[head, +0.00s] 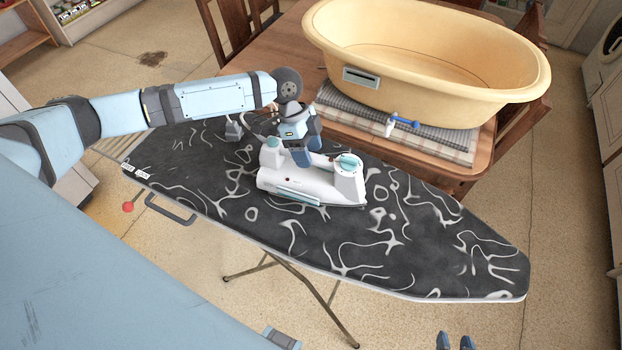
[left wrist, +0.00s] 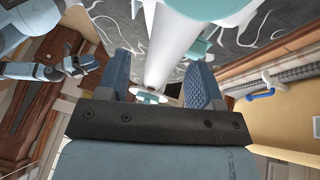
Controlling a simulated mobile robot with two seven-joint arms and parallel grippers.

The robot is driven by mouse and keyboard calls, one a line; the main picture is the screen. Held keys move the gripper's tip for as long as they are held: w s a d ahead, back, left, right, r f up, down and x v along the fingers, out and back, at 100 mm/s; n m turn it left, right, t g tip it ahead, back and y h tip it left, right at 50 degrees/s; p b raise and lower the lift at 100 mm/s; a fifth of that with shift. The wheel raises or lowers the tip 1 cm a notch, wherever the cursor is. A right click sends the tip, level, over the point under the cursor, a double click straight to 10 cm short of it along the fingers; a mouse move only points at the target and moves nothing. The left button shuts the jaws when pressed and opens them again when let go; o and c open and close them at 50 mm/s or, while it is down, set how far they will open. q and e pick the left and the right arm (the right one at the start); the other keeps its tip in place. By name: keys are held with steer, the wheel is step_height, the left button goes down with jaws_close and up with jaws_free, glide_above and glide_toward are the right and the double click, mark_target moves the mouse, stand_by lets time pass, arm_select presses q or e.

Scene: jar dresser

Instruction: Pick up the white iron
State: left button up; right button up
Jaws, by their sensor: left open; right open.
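The white iron (head: 280,183) with teal parts lies on the dark ironing board, its handle side up. In the left wrist view its white handle (left wrist: 178,40) passes between the fingers of my left gripper (left wrist: 163,72). In the head view my left gripper (head: 308,158) reaches down over the iron's handle, open, its fingers on either side. Whether a finger touches the handle cannot be told. My right gripper (head: 456,342) shows only its open fingertips at the bottom edge, apart from the iron.
The ironing board (head: 440,262) has black cloth with white swirls and is mostly bare to the right. Behind it a wooden table (head: 290,45) bears a yellow tub (head: 430,85) on folded cloths (head: 440,142). A blue-and-white item (head: 402,122) lies by the tub.

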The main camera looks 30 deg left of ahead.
mark_target(316, 174)
arm_select(q)
steer(key=shift+x, duration=1.05)
steer(key=shift+f, duration=0.25)
jaws_close()
stand_by(1.0)
steer(key=shift+w+r, duration=0.1)
